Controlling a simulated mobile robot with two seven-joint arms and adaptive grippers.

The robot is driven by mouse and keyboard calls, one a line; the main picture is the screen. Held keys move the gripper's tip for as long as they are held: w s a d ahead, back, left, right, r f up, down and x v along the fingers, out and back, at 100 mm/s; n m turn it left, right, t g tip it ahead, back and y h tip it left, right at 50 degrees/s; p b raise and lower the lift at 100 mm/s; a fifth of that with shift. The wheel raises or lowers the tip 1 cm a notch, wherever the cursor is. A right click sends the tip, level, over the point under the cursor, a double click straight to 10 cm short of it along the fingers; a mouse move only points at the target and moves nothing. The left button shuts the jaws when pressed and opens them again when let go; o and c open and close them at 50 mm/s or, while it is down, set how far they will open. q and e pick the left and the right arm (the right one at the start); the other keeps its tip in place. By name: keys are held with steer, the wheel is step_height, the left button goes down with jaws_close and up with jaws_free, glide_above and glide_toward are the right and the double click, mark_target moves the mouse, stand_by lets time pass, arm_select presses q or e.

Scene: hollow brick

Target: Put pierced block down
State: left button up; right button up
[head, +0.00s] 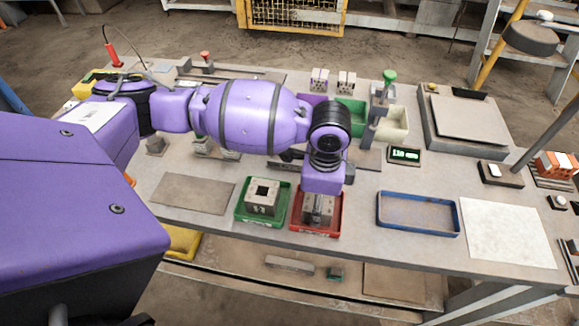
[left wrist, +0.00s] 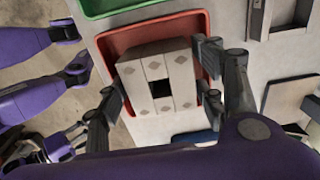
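The pierced block (left wrist: 157,77) is pale grey with a square hole and diamond marks. It is between the two fingers of my left gripper (left wrist: 162,92), which appear to touch its sides. The block is in or just over the red tray (left wrist: 112,46); I cannot tell whether it rests on the tray floor. In the head view my left gripper (head: 321,208) points down over the red tray (head: 316,233) and partly covers the block. A similar block with a square hole (head: 262,197) sits in the green tray (head: 241,217) just left. My right gripper is not recognizable in either view.
An empty blue tray (head: 418,230) and a white sheet (head: 505,232) lie to the right. A brown mat (head: 193,194) lies left of the green tray. Behind stand a green-topped post (head: 384,95), bins and a small display (head: 404,155). The table's front edge is close to the trays.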

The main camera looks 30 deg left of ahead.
arm_select(q)
steer(key=shift+o, duration=0.3)
steer(key=shift+r, duration=0.1)
arm_select(e)
steer(key=shift+s+d, duration=0.1)
steer(key=shift+d, duration=0.05)
arm_select(q)
steer(key=shift+w+r, duration=0.1)
steer(key=shift+r, duration=0.05)
step_height(320, 180, up, 12)
steer(key=shift+p, duration=0.45)
arm_select(e)
steer(key=shift+a+r, duration=0.25)
steer(key=shift+r, duration=0.15)
steer(key=shift+w+r, duration=0.1)
steer(key=shift+w, duration=0.25)
arm_select(q)
steer(key=shift+s, duration=0.2)
arm_select(e)
steer(key=shift+w, duration=0.1)
